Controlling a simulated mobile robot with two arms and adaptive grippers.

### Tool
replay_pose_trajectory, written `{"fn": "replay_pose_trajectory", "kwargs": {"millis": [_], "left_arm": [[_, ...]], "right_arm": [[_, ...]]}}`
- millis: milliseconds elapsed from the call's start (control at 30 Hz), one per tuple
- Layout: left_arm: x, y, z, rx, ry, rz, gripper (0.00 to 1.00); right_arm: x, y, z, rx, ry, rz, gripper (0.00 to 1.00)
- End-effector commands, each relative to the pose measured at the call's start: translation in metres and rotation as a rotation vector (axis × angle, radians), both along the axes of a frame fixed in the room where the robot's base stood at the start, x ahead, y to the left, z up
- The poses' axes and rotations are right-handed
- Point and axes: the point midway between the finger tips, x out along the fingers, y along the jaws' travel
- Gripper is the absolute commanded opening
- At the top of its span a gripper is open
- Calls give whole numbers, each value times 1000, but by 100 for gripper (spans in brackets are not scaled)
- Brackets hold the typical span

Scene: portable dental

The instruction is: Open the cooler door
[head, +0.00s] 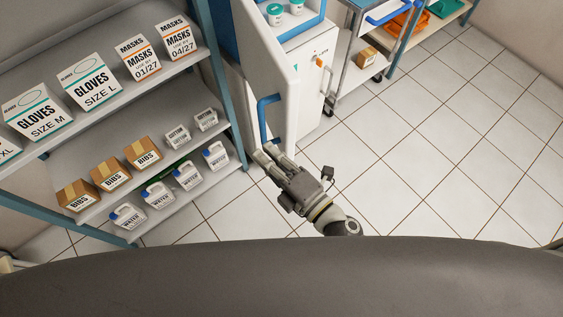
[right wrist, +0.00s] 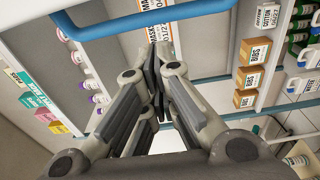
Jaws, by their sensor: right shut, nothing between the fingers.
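The white cooler (head: 317,75) stands at the upper middle of the head view, beside the shelving. Its white door (head: 272,75) appears swung out from the body, with a blue-framed interior and white tubs (head: 276,13) showing behind it. The blue door handle (head: 263,120) is on the door's outer side; a blue bar, likely this handle, crosses the right wrist view (right wrist: 88,38). My right gripper (head: 262,156) is shut and empty, its fingertips just below the handle in the picture; contact cannot be told. The fingers also show shut in the wrist view (right wrist: 157,75). My left gripper is not in view.
A shelving rack (head: 220,85) with gloves, masks, bibs and water jugs stands close on the left. A cart (head: 345,75) with a cardboard box stands beyond the cooler on the right. The tiled floor (head: 430,150) at right is clear.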

Motion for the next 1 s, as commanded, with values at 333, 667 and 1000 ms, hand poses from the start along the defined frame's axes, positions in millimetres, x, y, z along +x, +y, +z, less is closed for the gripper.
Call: {"fn": "replay_pose_trajectory", "kwargs": {"millis": [333,667,1000], "left_arm": [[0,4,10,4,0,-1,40],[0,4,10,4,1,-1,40],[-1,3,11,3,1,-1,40]], "right_arm": [[22,-23,0,0,2,0,0],[24,-29,0,2,1,1,0],[29,-45,-2,-4,-1,41,0]]}}
